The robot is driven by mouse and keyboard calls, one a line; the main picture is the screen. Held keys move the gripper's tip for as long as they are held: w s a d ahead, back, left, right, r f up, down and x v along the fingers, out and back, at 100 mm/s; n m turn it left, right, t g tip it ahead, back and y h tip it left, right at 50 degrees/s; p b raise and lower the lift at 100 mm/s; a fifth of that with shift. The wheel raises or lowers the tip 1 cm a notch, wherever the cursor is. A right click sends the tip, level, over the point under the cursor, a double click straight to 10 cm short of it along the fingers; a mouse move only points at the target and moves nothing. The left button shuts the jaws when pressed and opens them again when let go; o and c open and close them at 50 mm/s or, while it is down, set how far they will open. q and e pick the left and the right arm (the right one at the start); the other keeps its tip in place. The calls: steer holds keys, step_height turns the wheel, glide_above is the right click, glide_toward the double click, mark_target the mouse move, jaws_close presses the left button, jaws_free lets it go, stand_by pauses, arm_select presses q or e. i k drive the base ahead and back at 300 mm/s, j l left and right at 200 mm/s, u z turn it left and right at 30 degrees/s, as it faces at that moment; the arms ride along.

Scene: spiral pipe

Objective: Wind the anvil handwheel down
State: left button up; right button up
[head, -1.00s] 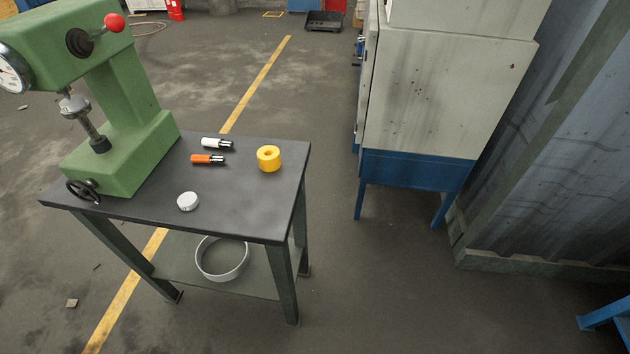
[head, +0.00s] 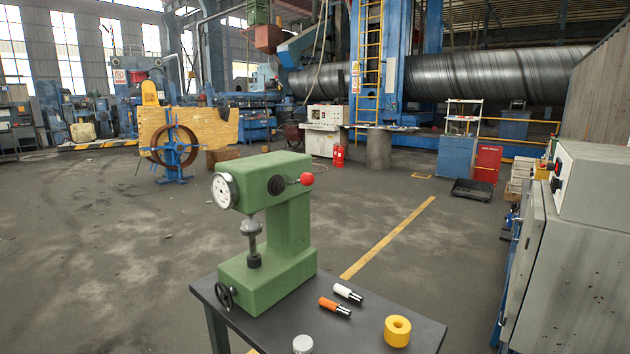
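The green hardness tester (head: 285,220) stands on a dark table at the lower middle of the head view. Its black anvil handwheel (head: 225,295) is on the lower front of the base, at the left. The anvil (head: 254,260) is a short dark cylinder on the base, with the grey indenter column (head: 252,229) above it and close to it. A white dial gauge (head: 225,191) faces left at the top, and a red ball knob (head: 307,179) is on the side. Neither of my grippers shows in the view.
A grey cabinet (head: 545,265) stands at the right. Open floor (head: 110,250) lies to the left.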

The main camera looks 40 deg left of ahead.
mark_target(224, 295)
steer(key=u, duration=1.15)
